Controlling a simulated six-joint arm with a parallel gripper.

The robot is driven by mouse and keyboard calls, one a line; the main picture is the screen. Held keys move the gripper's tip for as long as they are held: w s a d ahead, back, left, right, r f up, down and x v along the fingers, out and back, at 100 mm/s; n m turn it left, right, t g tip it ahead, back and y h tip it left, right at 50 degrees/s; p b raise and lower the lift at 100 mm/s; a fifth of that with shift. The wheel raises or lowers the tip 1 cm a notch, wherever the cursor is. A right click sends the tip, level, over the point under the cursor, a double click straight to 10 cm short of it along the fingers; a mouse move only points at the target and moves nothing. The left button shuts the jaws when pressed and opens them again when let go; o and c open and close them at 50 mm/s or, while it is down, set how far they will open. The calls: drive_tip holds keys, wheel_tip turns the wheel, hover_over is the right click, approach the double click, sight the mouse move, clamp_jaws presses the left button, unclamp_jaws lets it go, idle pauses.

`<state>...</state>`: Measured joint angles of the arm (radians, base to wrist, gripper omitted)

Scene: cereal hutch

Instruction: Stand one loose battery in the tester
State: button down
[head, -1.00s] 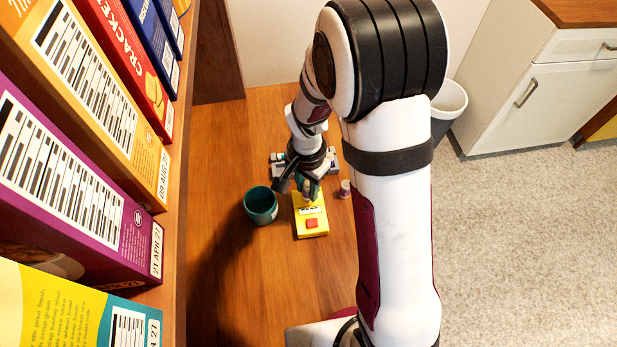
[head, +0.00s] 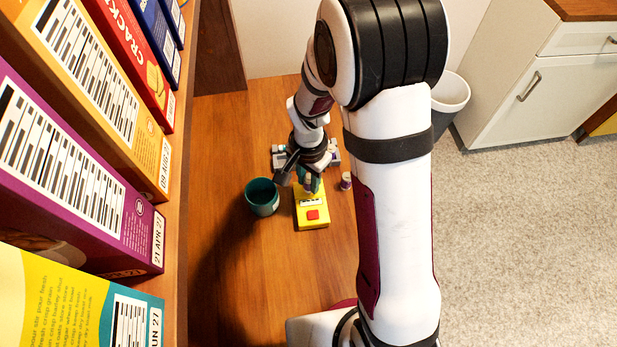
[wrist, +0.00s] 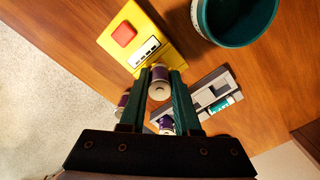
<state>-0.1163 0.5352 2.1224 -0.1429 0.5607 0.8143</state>
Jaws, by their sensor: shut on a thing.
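The yellow tester (head: 311,222) lies on the wooden table with its red button toward the near end. It also shows in the wrist view (wrist: 133,37), with a pale display strip. My gripper (head: 308,186) is over the tester's far end. In the wrist view its teal fingers (wrist: 163,78) are shut on a purple battery (wrist: 159,91) with a silver end. That battery is at the tester's end; I cannot tell whether it touches or is in a socket. A loose purple battery (head: 346,181) stands right of the tester. Another battery (wrist: 166,123) shows between the fingers, farther back.
A teal cup (head: 262,199) stands close left of the tester. A grey tray (wrist: 220,85) with a teal-labelled item lies behind, partly hidden by my gripper. Cereal boxes (head: 75,170) line the left side. The table in front of the tester is clear.

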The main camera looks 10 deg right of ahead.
drive_tip(key=shift+f, duration=0.7)
idle(1.5)
idle(0.8)
drive_tip(key=shift+c, duration=1.1)
unclamp_jaws()
drive_tip(key=shift+r, duration=0.1)
drive_tip(key=shift+r, duration=2.45)
drive_tip(key=shift+r, duration=0.1)
drive_tip(key=s+r+n+y, duration=0.1)
drive_tip(key=s+r+n, duration=0.1)
drive_tip(key=s+r, duration=0.4)
drive_tip(key=s+r+n, duration=0.2)
drive_tip(key=s+r, duration=0.5)
drive_tip(key=s, duration=0.7)
drive_tip(key=shift+s+d+r+y, duration=0.2)
drive_tip(key=shift+s+r+y, duration=0.05)
drive_tip(key=shift+y, duration=0.15)
